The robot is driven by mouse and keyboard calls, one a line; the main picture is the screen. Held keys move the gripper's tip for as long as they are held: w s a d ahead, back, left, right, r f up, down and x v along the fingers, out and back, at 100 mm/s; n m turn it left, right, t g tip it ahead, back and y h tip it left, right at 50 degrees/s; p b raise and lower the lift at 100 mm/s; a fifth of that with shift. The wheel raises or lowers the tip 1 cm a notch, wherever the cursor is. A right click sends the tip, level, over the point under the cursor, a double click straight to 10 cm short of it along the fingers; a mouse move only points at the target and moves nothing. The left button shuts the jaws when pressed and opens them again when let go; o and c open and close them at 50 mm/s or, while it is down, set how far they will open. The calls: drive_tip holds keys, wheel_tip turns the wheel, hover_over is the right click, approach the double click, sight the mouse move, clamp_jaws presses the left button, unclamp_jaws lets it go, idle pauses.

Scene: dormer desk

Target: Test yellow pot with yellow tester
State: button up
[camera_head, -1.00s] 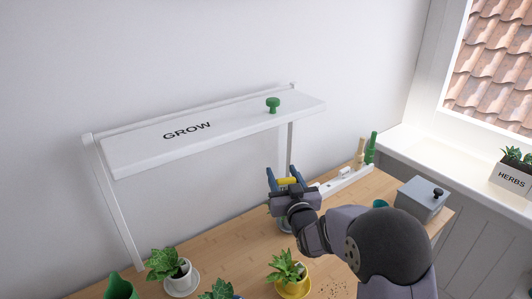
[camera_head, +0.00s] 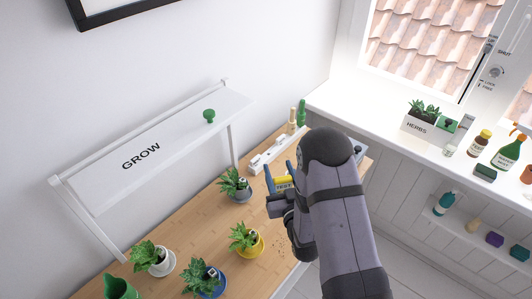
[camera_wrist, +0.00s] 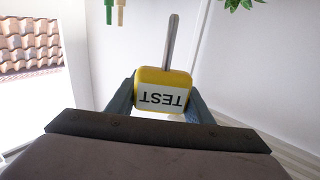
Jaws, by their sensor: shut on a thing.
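My gripper (camera_head: 279,171) is shut on the yellow tester (camera_head: 283,184), held up right of the grey pot. In the wrist view the yellow tester (camera_wrist: 165,80) has a white "TEST" label, upside down in the picture, and a thin metal probe extending away from the gripper. In the head view the probe cannot be made out. The yellow pot (camera_head: 256,246) stands on the desk with a leafy green plant, below and left of my gripper, apart from the tester.
A grey pot (camera_head: 240,197), a blue pot (camera_head: 207,291) and a white pot (camera_head: 162,266) hold plants. A white rack (camera_head: 265,158) has tan (camera_head: 292,122) and green (camera_head: 301,113) testers at its far end. The white GROW shelf (camera_head: 160,150) overhangs the desk's back. My arm hides the right part.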

sight(279, 177)
drive_tip(key=s+r+p, duration=0.1)
drive_tip(key=s+r+y+p, duration=0.1)
drive_tip(key=s, duration=0.1)
drive_tip(key=shift+s+a+n+p, duration=0.1)
drive_tip(key=shift+a+n+p, duration=0.1)
drive_tip(key=shift+n+p, duration=0.1)
drive_tip(key=s+a+f+n+g+y+b, duration=0.1)
drive_tip(key=s+a+n+g+y, duration=0.1)
drive_tip(key=a+n+y, duration=0.1)
drive_tip(key=s+a+f+n+g+y+b, duration=0.1)
drive_tip(key=s+a+n+g+y, duration=0.1)
drive_tip(key=a+y, duration=0.3)
drive_tip(key=shift+s+a+f+n, duration=0.25)
drive_tip(key=shift+a+f+n, duration=0.25)
drive_tip(key=shift+a, duration=1.2)
drive_tip(key=shift+f+b, duration=2.8)
drive_tip(key=shift+b, duration=0.05)
drive_tip(key=shift+f+b, duration=2.1)
drive_tip(key=shift+b, duration=0.25)
drive_tip(key=o, duration=1.2)
drive_tip(key=shift+s+d, duration=0.1)
